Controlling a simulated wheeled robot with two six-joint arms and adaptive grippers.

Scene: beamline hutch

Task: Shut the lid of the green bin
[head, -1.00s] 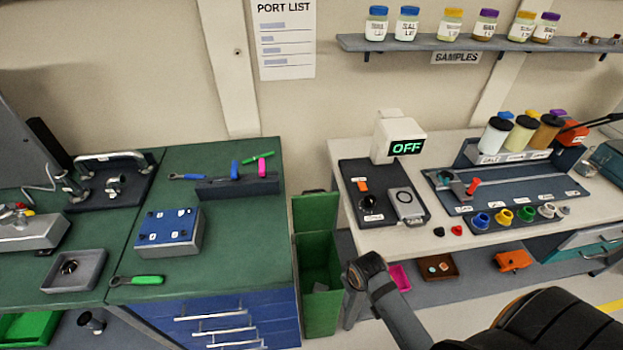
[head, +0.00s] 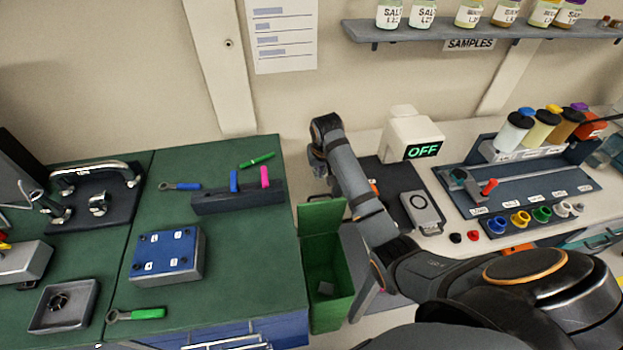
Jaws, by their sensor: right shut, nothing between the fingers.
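The green bin (head: 343,305) stands on the floor in the gap between the green-topped bench and the white table. Its lid (head: 322,217) is open, raised at the back edge of the bin. I see no contact with the lid. My left gripper is not in view.
The green-topped bench (head: 235,285) borders the bin on the left, holding a blue-topped box (head: 167,252) and tools. On the right, the white table (head: 455,238) carries a display box reading OFF (head: 412,135) and a sample rack. My right arm partly covers this table.

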